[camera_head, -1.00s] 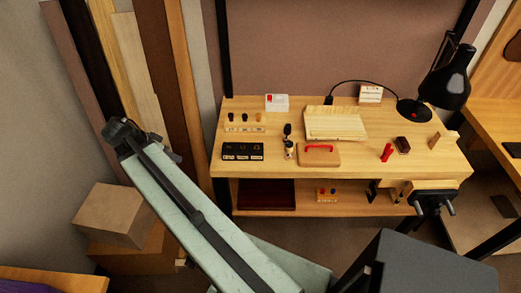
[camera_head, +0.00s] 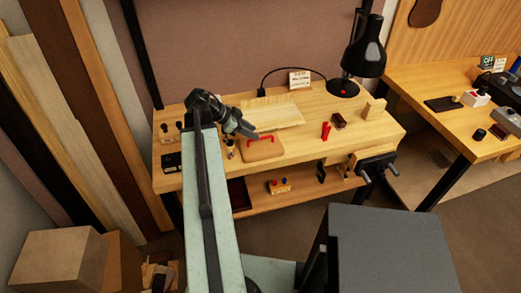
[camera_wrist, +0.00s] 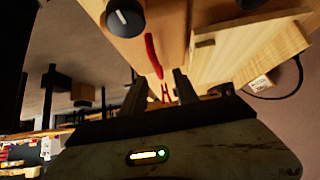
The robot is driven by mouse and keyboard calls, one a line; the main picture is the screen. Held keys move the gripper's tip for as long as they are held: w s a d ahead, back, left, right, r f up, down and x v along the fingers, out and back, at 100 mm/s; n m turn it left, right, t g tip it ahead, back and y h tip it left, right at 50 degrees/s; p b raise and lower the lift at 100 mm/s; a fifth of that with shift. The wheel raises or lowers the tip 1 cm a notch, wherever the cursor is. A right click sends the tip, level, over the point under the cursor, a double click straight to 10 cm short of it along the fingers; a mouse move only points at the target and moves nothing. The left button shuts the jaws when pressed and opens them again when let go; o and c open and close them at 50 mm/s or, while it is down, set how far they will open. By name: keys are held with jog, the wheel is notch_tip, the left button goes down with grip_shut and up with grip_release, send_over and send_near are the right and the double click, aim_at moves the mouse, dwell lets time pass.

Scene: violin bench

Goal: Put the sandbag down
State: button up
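A tan, flat block with a red handle, which looks like the sandbag (camera_head: 263,152), lies on the workbench (camera_head: 345,152) in front of the pale wooden board. My gripper (camera_head: 250,132) is above the bench, just up and left of the sandbag in the head view. In the wrist view my gripper (camera_wrist: 160,92) has its two dark fingers apart, with nothing visibly held between them. The red handle (camera_wrist: 153,55) shows beyond the fingertips. My arm hides part of the bench left of the sandbag.
A pale board (camera_head: 272,112) lies behind the sandbag. A red object (camera_head: 326,131), a dark block (camera_head: 339,121) and a black lamp (camera_head: 362,58) stand to the right. A small bottle (camera_head: 230,149) is close on the left. A vise (camera_head: 374,164) is on the front right edge.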

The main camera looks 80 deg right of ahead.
aim_at(261, 144)
jog(key=shift+s+d+f, duration=0.1)
jog(key=shift+s+f, duration=0.15)
jog(key=shift+f, duration=0.15)
jog(key=b+x, duration=0.4)
jog(key=x, duration=0.1)
jog(key=shift+f, duration=0.25)
jog(key=shift+r, duration=0.15)
grip_shut()
dwell(0.6)
